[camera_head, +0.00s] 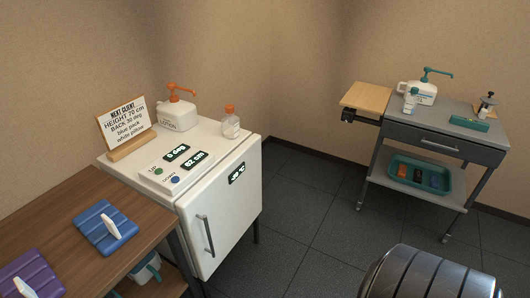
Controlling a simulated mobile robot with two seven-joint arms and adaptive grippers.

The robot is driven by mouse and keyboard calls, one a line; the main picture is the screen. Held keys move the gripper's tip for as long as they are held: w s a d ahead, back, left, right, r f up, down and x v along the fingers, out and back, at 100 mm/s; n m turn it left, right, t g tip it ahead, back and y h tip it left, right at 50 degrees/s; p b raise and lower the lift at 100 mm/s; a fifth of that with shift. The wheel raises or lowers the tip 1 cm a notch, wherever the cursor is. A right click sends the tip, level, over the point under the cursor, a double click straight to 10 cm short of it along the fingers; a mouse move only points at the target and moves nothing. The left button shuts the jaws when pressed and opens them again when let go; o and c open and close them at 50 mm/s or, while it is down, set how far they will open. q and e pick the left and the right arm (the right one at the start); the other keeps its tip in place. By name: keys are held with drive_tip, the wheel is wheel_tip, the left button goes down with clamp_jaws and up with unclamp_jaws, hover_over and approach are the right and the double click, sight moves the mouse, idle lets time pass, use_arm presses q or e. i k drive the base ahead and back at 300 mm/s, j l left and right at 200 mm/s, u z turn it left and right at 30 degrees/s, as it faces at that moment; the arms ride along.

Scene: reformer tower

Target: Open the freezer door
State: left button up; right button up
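The freezer is a small white cabinet (190,190) left of the middle. Its front door (232,215) faces right and forward and looks shut. A grey vertical bar handle (206,236) sits near the door's left edge. A small dark display (237,173) is on the upper right of the door. Neither of my grippers is in view.
On the cabinet top stand a sign (126,127), a lotion bottle (177,113), a clear bottle (231,126) and a control panel (175,168). A wooden table (60,222) adjoins it at left. A trolley (440,140) stands right. A dark ribbed rounded object (428,274) is at bottom right. Floor between is clear.

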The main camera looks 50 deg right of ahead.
sight(215, 213)
drive_tip(key=z, duration=1.15)
